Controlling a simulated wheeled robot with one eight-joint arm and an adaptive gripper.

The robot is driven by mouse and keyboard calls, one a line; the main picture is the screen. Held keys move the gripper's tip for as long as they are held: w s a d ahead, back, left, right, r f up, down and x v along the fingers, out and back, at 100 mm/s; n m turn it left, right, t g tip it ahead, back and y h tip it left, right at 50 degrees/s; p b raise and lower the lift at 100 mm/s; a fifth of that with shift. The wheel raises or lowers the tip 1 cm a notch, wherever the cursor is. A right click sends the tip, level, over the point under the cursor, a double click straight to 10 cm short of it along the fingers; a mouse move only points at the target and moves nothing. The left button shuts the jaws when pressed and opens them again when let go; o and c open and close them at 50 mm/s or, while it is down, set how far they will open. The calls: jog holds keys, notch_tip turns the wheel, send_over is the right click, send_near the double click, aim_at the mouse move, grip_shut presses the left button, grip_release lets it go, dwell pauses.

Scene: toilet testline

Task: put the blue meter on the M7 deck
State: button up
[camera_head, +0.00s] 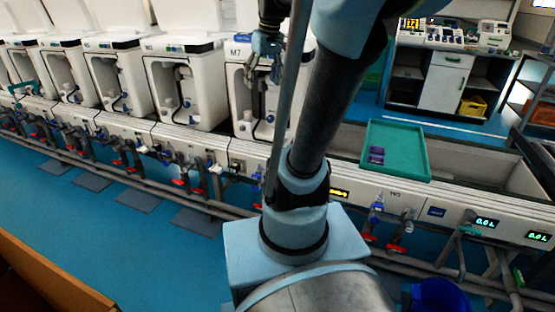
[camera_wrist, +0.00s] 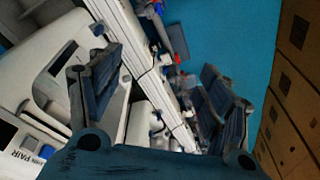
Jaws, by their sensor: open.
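A green tray (camera_head: 405,137) at the right of the head view holds a small dark blue-purple object (camera_head: 376,155) near its left edge. It may be the blue meter, but it is too small to read. The white unit marked M7 (camera_head: 240,47) stands left of my arm, partly hidden by it. Its open bay and deck (camera_head: 246,130) show below the label. My gripper (camera_head: 263,47) hangs in front of the upper part of M7. In the wrist view my gripper's fingers (camera_wrist: 160,95) are spread wide, with nothing visible between them.
More white units (camera_head: 177,85) stand in a row to the left. Red- and blue-handled valves (camera_head: 180,182) and pipes run along the front of the line. A cabinet (camera_head: 445,80) stands behind at right. A wooden surface (camera_head: 45,275) is at lower left; blue floor lies between.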

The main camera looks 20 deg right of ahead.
jog(key=s+f+m+h, duration=0.1)
jog(key=s+f+m, duration=0.2)
jog(key=s+f, duration=1.4)
notch_tip(320, 180, down, 4)
jog(key=shift+s+d+m, duration=0.3)
jog(key=shift+d, duration=0.1)
jog(key=shift+w+f, duration=0.2)
jog(key=shift+w, duration=0.3)
